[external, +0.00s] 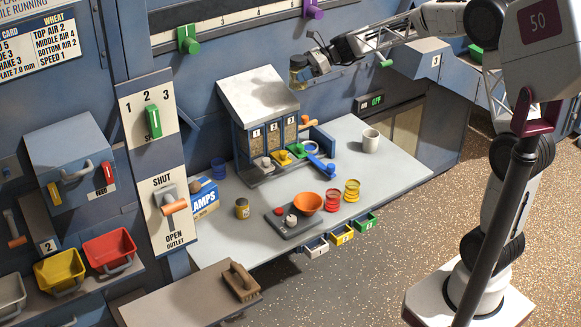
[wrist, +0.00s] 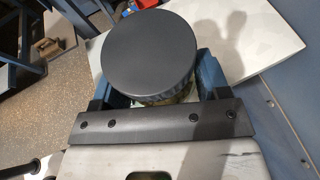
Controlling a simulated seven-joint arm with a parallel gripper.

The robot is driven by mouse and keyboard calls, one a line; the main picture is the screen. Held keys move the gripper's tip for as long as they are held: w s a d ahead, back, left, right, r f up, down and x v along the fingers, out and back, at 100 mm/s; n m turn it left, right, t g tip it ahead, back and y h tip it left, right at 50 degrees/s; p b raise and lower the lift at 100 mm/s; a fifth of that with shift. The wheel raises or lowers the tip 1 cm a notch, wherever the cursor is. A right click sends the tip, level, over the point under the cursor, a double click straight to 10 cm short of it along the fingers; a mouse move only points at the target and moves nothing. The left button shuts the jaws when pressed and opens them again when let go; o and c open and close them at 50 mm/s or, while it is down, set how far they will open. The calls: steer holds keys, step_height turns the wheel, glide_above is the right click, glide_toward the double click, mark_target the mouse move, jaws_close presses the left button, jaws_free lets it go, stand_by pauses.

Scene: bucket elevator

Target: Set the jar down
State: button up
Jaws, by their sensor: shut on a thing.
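The jar (external: 298,71) is a small clear jar with a dark lid, held in the air above the back of the grey table. My gripper (external: 312,64) is shut on it. In the wrist view the jar's round dark lid (wrist: 152,55) fills the space between the fingers of my gripper (wrist: 155,90), and most of the jar's body is hidden under the lid. The table (external: 400,172) lies well below the jar, and the two are apart.
A white mug (external: 370,140) is at the back right. The right of the table is clear.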

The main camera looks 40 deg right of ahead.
steer(key=w+d+f+m+t+h, duration=0.1)
steer(key=w+d, duration=0.3)
steer(key=d, duration=0.7)
steer(key=w+d+m+t, duration=0.1)
steer(key=w+d, duration=0.3)
steer(key=d, duration=0.6)
steer(key=w+d+f+m+t+h, duration=0.15)
steer(key=w+d, duration=0.25)
steer(key=d, duration=0.7)
steer(key=shift+y, duration=0.25)
steer(key=shift+s+d+f, duration=0.1)
steer(key=shift+d+f, duration=0.05)
steer(key=shift+f, duration=1.85)
steer(key=shift+f, duration=0.1)
step_height(320, 180, down, 24)
steer(key=shift+r, duration=0.2)
steer(key=shift+f, duration=2.1)
steer(key=shift+f, duration=0.15)
